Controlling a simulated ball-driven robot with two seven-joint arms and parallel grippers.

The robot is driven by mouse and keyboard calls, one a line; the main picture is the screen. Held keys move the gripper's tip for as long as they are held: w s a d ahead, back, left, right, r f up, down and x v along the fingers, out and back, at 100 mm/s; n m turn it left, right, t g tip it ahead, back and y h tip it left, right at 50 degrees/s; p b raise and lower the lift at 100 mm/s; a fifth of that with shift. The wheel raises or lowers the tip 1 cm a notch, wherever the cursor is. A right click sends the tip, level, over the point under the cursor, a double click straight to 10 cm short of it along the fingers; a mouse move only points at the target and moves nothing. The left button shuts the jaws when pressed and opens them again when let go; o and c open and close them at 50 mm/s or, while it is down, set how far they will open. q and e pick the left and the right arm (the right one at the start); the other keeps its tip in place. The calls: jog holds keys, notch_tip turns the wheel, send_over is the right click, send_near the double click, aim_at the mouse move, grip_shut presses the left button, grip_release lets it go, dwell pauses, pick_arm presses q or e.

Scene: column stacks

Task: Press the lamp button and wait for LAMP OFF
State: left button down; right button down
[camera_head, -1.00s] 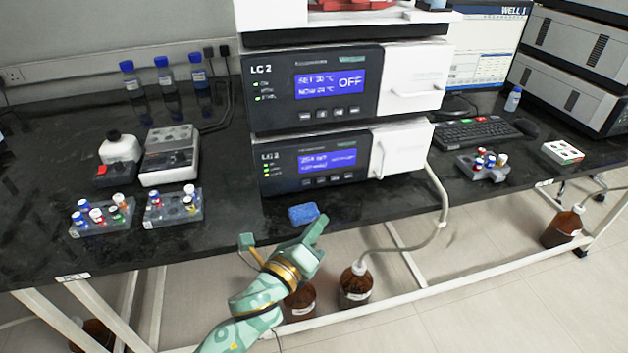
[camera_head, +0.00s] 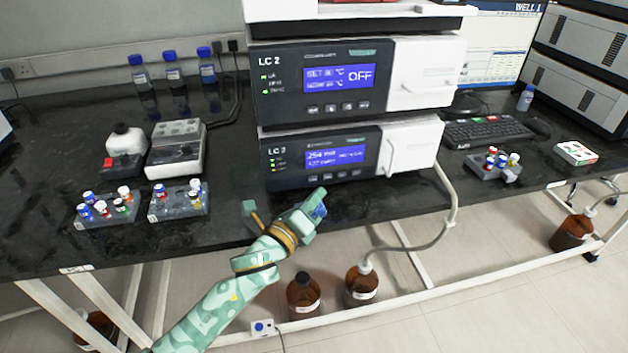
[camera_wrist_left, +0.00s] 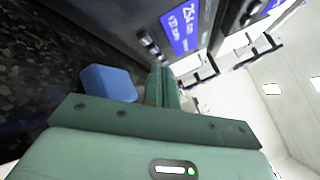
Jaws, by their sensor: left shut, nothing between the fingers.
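The lower LC 2 unit (camera_head: 285,160) has a lit blue display (camera_head: 336,157) whose top line appears to read 254 nm; its second line is too small to read surely. A row of small buttons (camera_head: 334,177) sits under the display; their labels are unreadable, so I cannot tell which is the lamp button. My left gripper (camera_head: 320,194) is shut and empty, just in front of and below these buttons. In the left wrist view, the shut fingers (camera_wrist_left: 164,84) point toward the unit's front, near the buttons (camera_wrist_left: 149,43); contact cannot be told. My right gripper is not in view.
The upper unit (camera_head: 275,90) shows OFF. Vial racks (camera_head: 180,205) stand at left, another rack (camera_head: 493,168) at right. A pale tube (camera_head: 449,195) hangs over the bench edge.

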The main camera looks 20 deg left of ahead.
aim_at(322, 175)
pick_arm(q)
jog(key=shift+w+a+r, duration=0.1)
jog(key=shift+w+a, duration=0.4)
jog(key=shift+w, duration=0.2)
dwell(1.6)
jog(key=shift+w+a, duration=0.25)
jog(key=shift+w, duration=0.1)
jog(key=shift+w+a, duration=0.25)
jog(key=shift+w, duration=0.05)
dwell(0.8)
jog(key=shift+s+d, duration=0.1)
jog(key=shift+s+d+p, duration=0.3)
jog(key=shift+s+d, duration=0.1)
jog(key=shift+s, duration=0.2)
jog(key=shift+s+d+p, duration=0.25)
jog(key=shift+s+d, duration=0.45)
jog(key=shift+s, duration=0.35)
jog(key=shift+s+d+p, duration=0.25)
jog(key=shift+s+d, duration=0.45)
jog(key=shift+s, duration=0.3)
dwell(1.5)
